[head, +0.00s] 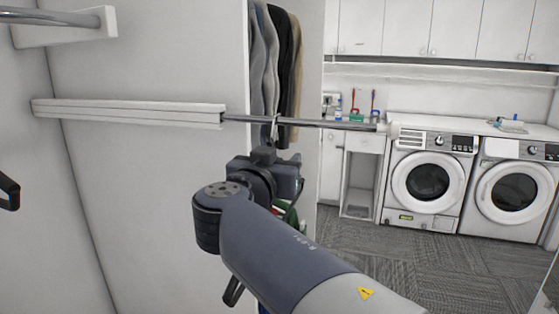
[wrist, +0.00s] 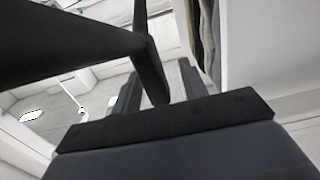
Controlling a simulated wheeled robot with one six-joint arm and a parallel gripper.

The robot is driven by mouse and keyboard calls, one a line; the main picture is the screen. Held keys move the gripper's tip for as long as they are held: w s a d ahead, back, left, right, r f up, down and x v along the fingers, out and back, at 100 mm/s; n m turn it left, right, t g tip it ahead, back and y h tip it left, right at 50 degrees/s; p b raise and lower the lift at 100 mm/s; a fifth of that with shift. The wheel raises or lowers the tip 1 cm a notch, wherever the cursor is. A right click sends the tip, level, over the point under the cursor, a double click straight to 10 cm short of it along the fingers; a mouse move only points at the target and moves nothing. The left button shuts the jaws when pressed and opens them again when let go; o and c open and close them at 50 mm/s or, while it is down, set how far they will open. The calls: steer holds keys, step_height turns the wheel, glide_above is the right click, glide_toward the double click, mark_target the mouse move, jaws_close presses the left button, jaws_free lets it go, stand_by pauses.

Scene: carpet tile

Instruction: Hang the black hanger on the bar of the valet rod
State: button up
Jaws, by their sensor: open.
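The valet rod has a white housing (head: 130,113) on the closet panel and a thin metal bar (head: 335,124) reaching right in the head view. A small metal hook (head: 275,127) shows at the bar, just above my gripper (head: 266,157); it looks to be over the bar. The black hanger (wrist: 152,68) fills the upper left of the wrist view, its dark arms meeting between my gripper's fingers (wrist: 158,85). The fingers are open, apart on either side of it. In the head view my arm hides most of the hanger.
Several garments (head: 283,65) hang behind the bar. A fixed rod (head: 50,18) is at upper left and a black handle (head: 9,190) at the left edge. Washing machines (head: 428,182) stand at the back right. The carpet floor (head: 400,262) on the right is clear.

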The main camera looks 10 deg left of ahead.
steer(key=s+b, duration=0.1)
steer(key=s, duration=0.2)
steer(key=s+b, duration=0.1)
steer(key=s, duration=0.3)
steer(key=s+b, duration=0.1)
steer(key=s, duration=0.2)
steer(key=shift+s+a, duration=0.4)
steer(key=shift+w, duration=0.1)
steer(key=w+p, duration=0.1)
steer(key=w, duration=0.2)
steer(key=w+p, duration=0.1)
steer(key=w, duration=0.3)
steer(key=w+d+p, duration=0.1)
steer(key=w, duration=0.2)
steer(key=shift+w+r, duration=0.1)
steer(key=shift+w, duration=0.2)
steer(key=shift+w+a+r+p, duration=0.15)
steer(key=shift+r+p, duration=0.2)
steer(key=shift+p, duration=0.3)
steer(key=shift+s+r+p, duration=0.2)
steer(key=shift+r+p, duration=0.35)
steer(key=shift+p, duration=0.25)
steer(key=shift+s, duration=0.1)
steer(key=shift+f, duration=0.1)
